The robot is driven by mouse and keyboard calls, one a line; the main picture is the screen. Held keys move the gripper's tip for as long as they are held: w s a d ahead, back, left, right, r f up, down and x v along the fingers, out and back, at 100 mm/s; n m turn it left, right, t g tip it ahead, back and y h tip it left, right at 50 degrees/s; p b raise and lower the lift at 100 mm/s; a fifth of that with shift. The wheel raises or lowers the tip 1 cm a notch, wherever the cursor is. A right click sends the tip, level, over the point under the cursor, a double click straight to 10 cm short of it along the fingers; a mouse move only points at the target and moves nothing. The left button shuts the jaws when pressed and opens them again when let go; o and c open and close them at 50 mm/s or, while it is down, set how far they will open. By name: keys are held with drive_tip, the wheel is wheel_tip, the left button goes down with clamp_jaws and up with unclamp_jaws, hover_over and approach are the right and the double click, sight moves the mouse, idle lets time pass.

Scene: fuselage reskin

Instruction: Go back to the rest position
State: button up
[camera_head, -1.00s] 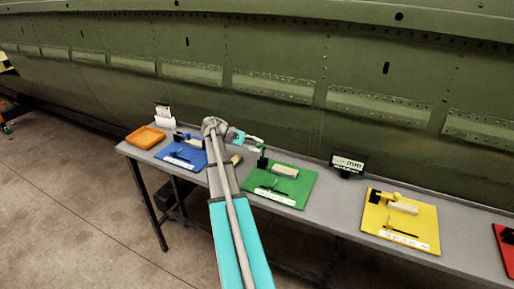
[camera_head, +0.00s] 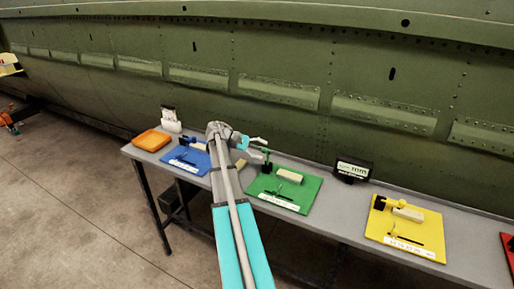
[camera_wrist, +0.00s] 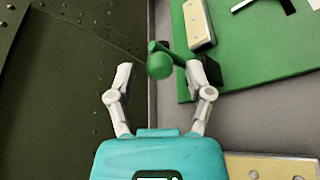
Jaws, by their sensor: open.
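My gripper (camera_head: 264,147) is at the far end of my raised arm, over the back left corner of the green board (camera_head: 302,192). Its two fingers are spread apart. In the wrist view, my gripper (camera_wrist: 164,75) has a green knob-ended part (camera_wrist: 159,64) between and just beyond its fingertips; whether they touch it I cannot tell. That green part also shows in the head view (camera_head: 267,164), standing on the board. A pale block (camera_wrist: 199,22) lies on the green board in the wrist view.
The grey table (camera_head: 340,215) also bears a blue board (camera_head: 186,161), an orange tray (camera_head: 151,140), a yellow board (camera_head: 405,232), a small display (camera_head: 352,170) and part of a red board. The green fuselage wall (camera_head: 300,55) rises close behind. Open floor (camera_head: 80,200) lies left.

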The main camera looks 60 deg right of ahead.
idle(0.4)
drive_tip(key=w+a+f+t+p, duration=0.1)
drive_tip(key=w+a+t, duration=0.1)
drive_tip(key=a, duration=0.3)
drive_tip(key=w+a+f+n+t+p, duration=0.1)
drive_tip(key=w+a+t, duration=0.1)
drive_tip(key=a, duration=0.4)
drive_tip(key=w+a+f+n+t+p, duration=0.1)
drive_tip(key=w+a, duration=0.3)
drive_tip(key=a, duration=0.2)
drive_tip(key=shift+w+f+t+h, duration=0.1)
drive_tip(key=shift+f+t+h, duration=0.1)
drive_tip(key=shift+t+h, duration=0.2)
drive_tip(key=w+a+f+n+t+y+p, duration=0.1)
drive_tip(key=a+t+y+p, duration=0.1)
drive_tip(key=a, duration=1.8)
drive_tip(key=a+f+n+t+y+p, duration=0.1)
drive_tip(key=a+t+y, duration=0.3)
drive_tip(key=a, duration=1.6)
drive_tip(key=shift+w+a+n+t+y+p, duration=0.3)
drive_tip(key=shift+w+a+n+t+p, duration=0.15)
drive_tip(key=shift+t+p, duration=0.35)
